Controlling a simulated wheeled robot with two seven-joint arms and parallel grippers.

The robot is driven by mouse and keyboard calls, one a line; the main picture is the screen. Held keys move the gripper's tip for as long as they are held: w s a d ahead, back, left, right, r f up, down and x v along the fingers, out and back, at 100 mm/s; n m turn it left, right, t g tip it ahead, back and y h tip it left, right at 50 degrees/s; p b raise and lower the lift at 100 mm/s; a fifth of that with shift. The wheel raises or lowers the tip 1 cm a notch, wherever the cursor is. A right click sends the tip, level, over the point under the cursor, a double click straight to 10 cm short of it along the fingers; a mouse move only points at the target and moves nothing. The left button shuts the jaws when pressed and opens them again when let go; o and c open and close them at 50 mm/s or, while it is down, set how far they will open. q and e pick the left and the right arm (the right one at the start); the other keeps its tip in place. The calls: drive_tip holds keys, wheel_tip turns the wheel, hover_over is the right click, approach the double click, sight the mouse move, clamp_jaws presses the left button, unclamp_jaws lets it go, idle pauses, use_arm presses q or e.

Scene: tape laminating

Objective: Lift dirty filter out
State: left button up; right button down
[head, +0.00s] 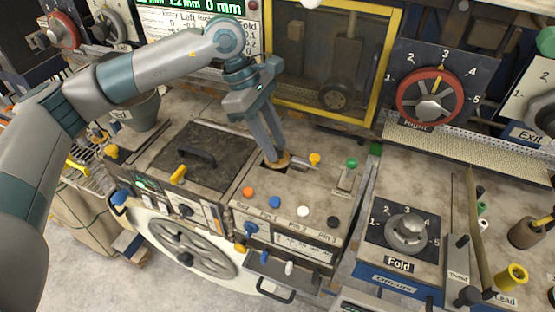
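My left gripper (277,154) reaches down from above to the top of the machine in the middle of the head view. Its fingertips are close together at a small tan-brown piece (277,164), which may be the dirty filter. The piece sits at a dark rectangular opening (268,171) in the machine top. The fingertips hide part of it, and I cannot tell whether they grip it or only touch it. My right gripper is not in view.
A dark lid with a handle (197,155) lies left of the opening. A yellow knob (314,159) and a green knob (351,163) stand to its right. A yellow-framed window (391,70) rises behind. Orange, blue, white and black buttons line the front.

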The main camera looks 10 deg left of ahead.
use_arm(q)
drive_tip(key=c, duration=0.7)
clamp_jaws()
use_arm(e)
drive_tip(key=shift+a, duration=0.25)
